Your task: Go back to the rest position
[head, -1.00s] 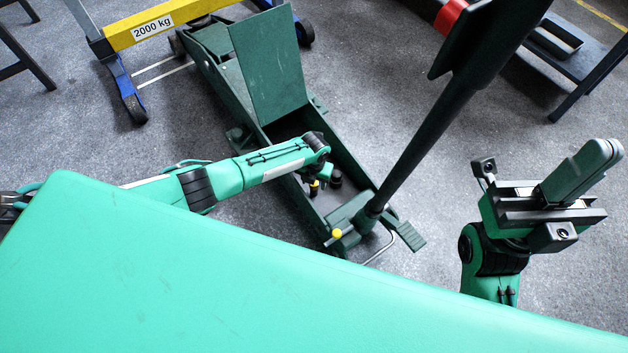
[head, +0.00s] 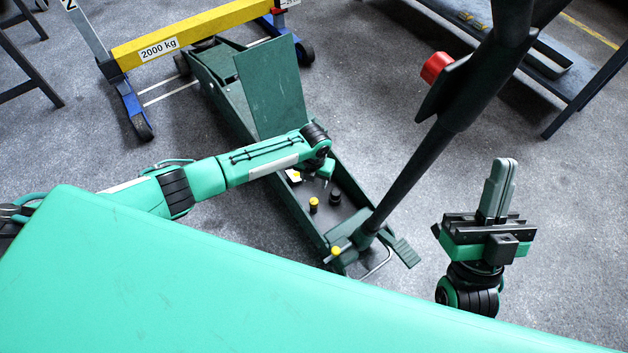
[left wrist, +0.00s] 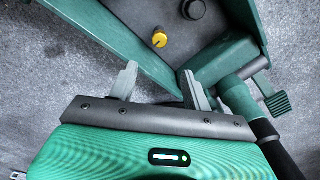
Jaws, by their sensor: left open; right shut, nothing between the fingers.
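The dark green trolley jack (head: 315,215) stands on the floor with its cover plate (head: 270,85) raised. A yellow-topped knob (head: 313,204) and a black knob (head: 335,197) sit inside its frame. My left gripper (left wrist: 158,84) is open and empty; in the left wrist view the yellow knob (left wrist: 160,38) and black knob (left wrist: 193,9) lie beyond its fingertips, apart from them. In the head view my left wrist hangs above the jack and mostly hides that gripper. My right gripper (head: 500,165) is shut and empty, pointing up, to the right of the jack.
A yellow beam marked 2000 kg (head: 190,32) on blue legs stands behind. A dark bench (head: 545,60) stands at back right. Floor around my right gripper is clear.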

